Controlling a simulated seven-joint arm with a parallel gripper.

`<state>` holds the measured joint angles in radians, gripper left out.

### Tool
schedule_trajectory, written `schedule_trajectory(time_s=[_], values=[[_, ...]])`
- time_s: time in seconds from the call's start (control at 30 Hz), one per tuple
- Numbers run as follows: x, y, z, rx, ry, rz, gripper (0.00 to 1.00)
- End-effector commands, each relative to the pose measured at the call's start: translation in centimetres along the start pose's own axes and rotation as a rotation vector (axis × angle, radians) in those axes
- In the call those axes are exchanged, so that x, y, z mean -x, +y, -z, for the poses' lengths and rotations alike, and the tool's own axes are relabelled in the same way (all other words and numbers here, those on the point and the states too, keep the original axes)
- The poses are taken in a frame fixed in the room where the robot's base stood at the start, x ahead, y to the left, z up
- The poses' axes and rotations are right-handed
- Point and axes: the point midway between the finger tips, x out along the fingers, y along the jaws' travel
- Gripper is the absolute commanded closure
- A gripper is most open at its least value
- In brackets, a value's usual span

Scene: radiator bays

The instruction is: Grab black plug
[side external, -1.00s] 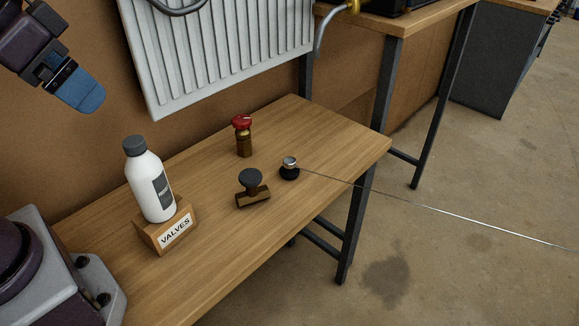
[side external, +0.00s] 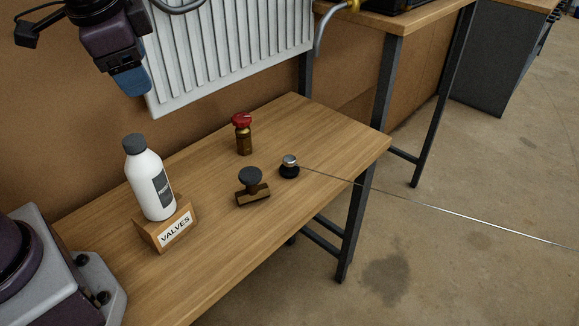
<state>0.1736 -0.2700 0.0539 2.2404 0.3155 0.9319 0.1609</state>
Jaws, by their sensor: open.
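Two small dark pieces stand on the wooden bench, and I cannot tell for certain which is the black plug. One is a round black piece with a silver top (side external: 289,171), from which a thin wire or rod runs right past the bench edge. The other has a black mushroom-shaped knob (side external: 251,177) on a brown, brass-like block. My gripper (side external: 132,86), with blue fingers, is open and empty. It hangs at the upper left in front of the radiator's left edge, above and well apart from both pieces.
A red-capped brass valve (side external: 242,135) stands behind the dark pieces. A white bottle (side external: 150,180) stands in a wooden block labelled VALVES (side external: 174,229) at left. The white radiator (side external: 230,55) is behind the wooden bench (side external: 220,265). The bench's front middle is clear.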

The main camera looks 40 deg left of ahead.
Motion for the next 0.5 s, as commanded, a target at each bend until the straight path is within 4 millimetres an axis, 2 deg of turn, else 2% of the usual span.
schedule_trajectory(time_s=[0.03, 0.27, 0.37, 0.5], values=[[-1.4, -0.1, 1.6, -0.097, -0.050, 0.024, 0.38], [-7.6, -0.2, 7.8, -0.535, -0.239, 0.166, 0.38], [-10.8, 0.5, 10.5, -0.735, -0.319, 0.235, 0.38], [-15.7, 2.5, 13.8, -1.026, -0.432, 0.338, 0.38]])
